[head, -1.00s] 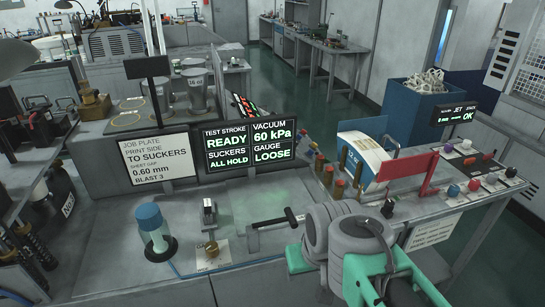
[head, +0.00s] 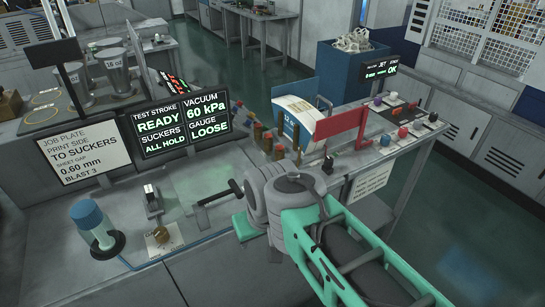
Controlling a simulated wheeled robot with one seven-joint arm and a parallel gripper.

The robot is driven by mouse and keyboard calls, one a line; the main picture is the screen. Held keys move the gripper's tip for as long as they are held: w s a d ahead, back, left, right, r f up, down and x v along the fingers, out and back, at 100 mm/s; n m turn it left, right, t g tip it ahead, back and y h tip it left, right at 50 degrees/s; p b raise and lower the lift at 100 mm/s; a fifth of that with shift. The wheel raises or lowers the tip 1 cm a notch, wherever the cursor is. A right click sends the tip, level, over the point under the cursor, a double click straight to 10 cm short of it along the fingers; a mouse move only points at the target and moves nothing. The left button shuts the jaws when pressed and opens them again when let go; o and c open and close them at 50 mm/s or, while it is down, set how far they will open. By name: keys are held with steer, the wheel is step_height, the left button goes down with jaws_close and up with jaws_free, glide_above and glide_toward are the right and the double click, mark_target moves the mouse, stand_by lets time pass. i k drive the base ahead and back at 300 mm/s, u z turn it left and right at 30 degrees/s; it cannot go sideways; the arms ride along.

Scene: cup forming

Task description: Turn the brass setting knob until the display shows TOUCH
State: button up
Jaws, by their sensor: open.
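The brass setting knob (head: 160,234) stands on a small pale plate on the grey bench, low and left of centre in the head view. The black display (head: 180,127) behind it reads TEST STROKE READY, VACUUM 60 kPa, SUCKERS ALL HOLD and GAUGE LOOSE. My gripper (head: 216,204) is open and empty, to the right of the knob and apart from it. Its dark fingers show left of my grey wrist, which hides part of the bench.
A small dark-topped block (head: 152,199) stands just behind the knob. A job plate sign (head: 84,147) leans behind. A red panel (head: 339,124) and several push buttons are at the right. The bench front left is clear.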

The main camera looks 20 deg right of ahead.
mark_target(161, 233)
steer(key=u, duration=0.8)
